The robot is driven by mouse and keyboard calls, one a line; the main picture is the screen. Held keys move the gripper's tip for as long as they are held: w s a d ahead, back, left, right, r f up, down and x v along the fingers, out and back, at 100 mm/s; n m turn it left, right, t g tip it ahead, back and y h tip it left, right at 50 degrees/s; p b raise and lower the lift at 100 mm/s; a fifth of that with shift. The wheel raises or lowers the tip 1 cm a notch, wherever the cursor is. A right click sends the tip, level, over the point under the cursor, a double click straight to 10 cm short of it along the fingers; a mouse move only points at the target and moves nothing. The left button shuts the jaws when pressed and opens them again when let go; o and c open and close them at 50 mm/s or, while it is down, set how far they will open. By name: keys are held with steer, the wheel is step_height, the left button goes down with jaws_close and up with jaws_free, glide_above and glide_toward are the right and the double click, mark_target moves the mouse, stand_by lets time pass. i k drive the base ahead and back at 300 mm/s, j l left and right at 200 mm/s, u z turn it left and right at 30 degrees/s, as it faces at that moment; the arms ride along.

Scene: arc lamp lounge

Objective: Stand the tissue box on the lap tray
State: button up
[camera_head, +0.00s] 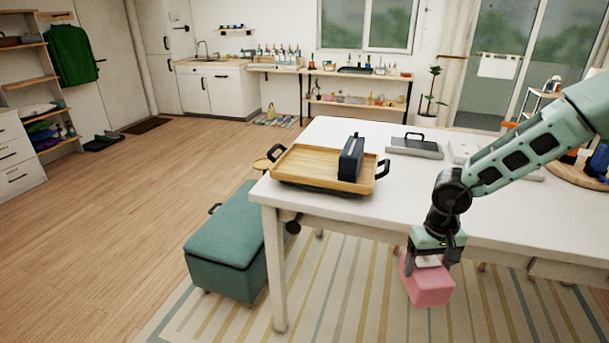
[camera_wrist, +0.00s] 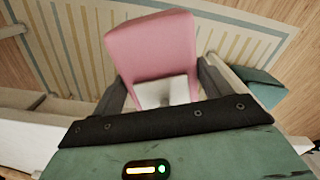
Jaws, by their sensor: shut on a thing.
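The pink tissue box (camera_head: 428,285) has a pale top and hangs upright below my gripper (camera_head: 432,258), off the front edge of the table. My gripper is shut on it near its top. In the wrist view the pink tissue box (camera_wrist: 150,45) sits between the two dark fingers of my gripper (camera_wrist: 165,90). The wooden lap tray (camera_head: 300,172) lies on the table's left end, left of and beyond my gripper. It has black handles. A dark upright box-like thing (camera_head: 350,160) with a slot in its top stands in the tray's right part.
The white table (camera_head: 480,215) fills the middle. A green bench (camera_head: 228,245) stands at the table's left end. The lap tray's left part is bare.

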mark_target(311, 161)
steer(key=i+j+u, duration=0.25)
steer(key=u, duration=0.2)
steer(key=i+j+u, duration=0.15)
steer(key=i+u, duration=0.3)
steer(key=k, duration=0.05)
